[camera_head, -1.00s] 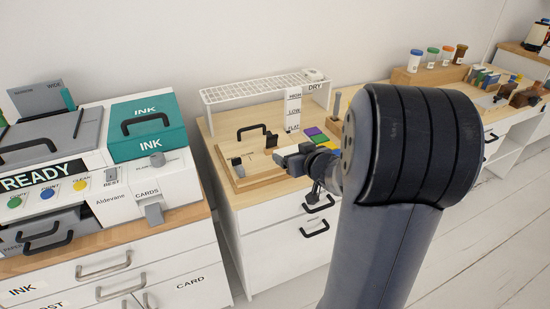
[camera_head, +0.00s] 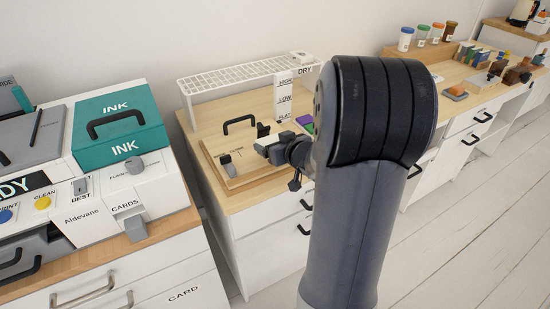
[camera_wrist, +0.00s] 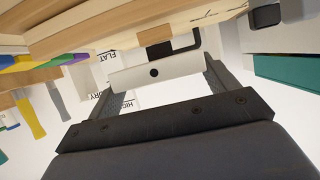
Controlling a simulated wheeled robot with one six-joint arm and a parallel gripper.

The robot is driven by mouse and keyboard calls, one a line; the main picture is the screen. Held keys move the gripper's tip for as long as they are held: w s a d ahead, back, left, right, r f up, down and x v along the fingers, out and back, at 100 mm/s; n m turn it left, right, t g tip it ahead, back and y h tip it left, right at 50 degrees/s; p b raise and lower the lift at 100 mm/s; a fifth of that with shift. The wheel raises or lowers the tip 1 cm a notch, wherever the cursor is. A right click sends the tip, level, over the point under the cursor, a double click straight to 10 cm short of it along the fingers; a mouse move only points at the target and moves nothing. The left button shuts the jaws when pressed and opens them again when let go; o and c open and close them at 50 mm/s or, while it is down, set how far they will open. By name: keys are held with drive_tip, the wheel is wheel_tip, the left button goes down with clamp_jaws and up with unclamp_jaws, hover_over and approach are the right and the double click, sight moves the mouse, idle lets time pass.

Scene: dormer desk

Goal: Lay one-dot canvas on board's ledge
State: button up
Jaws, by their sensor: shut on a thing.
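The one-dot canvas (camera_wrist: 130,77) is a white piece with one black dot on its edge. My gripper (camera_wrist: 154,76) is shut on it, with a dark finger at each end. In the head view my gripper (camera_head: 268,147) is at the right part of the wooden board (camera_head: 214,168), and the canvas is mostly hidden there. The board has a raised wooden front edge, a black handle (camera_head: 240,121) and a small grey lever (camera_head: 225,159). In the wrist view the board's wood (camera_wrist: 100,25) is close to the canvas; I cannot tell whether they touch.
A white drying rack (camera_head: 225,80) marked DRY stands behind the board. Left are a teal INK box (camera_head: 117,140) and a printer. Jars (camera_head: 422,34) and small blocks stand on the far right desk. My arm hides the desk right of the board.

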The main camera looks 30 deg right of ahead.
drive_tip(key=shift+f+b, duration=0.7)
drive_tip(key=shift+f, duration=1.3)
drive_tip(key=shift+f, duration=0.1)
drive_tip(key=shift+f, duration=0.15)
drive_tip(key=o, duration=0.9)
drive_tip(key=shift+s+r, duration=0.15)
drive_tip(key=shift+r, duration=0.25)
drive_tip(key=shift+p+v, duration=1.75)
drive_tip(key=shift+v, duration=4.05)
